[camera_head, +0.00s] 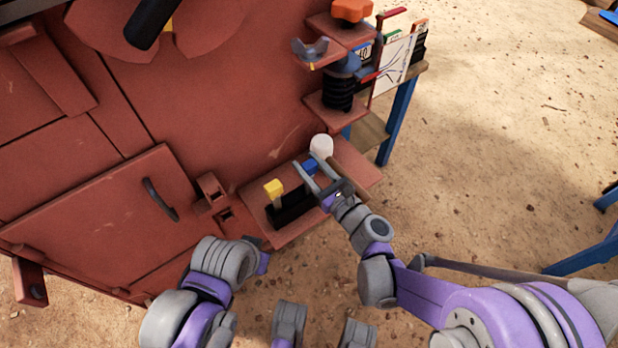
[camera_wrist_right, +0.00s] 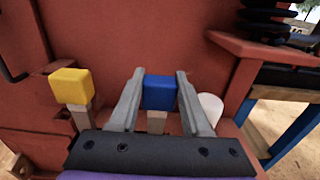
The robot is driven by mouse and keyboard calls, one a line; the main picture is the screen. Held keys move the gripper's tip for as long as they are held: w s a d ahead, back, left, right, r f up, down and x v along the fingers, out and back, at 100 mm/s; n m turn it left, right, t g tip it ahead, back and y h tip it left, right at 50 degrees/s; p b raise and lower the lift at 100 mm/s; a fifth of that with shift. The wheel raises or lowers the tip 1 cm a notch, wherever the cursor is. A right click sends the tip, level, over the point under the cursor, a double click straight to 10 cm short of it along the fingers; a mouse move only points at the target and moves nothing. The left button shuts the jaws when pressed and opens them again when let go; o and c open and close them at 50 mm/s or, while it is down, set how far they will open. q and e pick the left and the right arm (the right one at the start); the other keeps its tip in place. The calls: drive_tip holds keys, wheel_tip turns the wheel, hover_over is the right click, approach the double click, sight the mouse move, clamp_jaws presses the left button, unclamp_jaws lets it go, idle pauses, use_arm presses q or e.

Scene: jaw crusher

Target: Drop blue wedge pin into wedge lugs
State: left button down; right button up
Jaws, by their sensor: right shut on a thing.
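The blue wedge pin (camera_head: 309,167) is between the fingers of my right gripper (camera_head: 316,172), above the red side shelf. In the right wrist view its blue head (camera_wrist_right: 159,92) sits between the two grey fingers (camera_wrist_right: 158,100), with a pale shank below. My right gripper is shut on it. The lower end of the pin is hidden by my gripper. The red wedge lugs (camera_head: 212,188) stick out beside the door, left of the shelf, with the gripper apart from them. My left arm shows at the lower left, but its fingers do not show.
A yellow-headed pin (camera_head: 273,188) stands at a black rack (camera_head: 290,209) on the red shelf (camera_head: 352,160). A white rounded piece (camera_head: 321,146) is just behind my right gripper. The door (camera_head: 110,205) has a dark handle. A blue-legged table (camera_head: 398,120) stands behind at right.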

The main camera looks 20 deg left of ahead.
clamp_jaws()
idle(0.9)
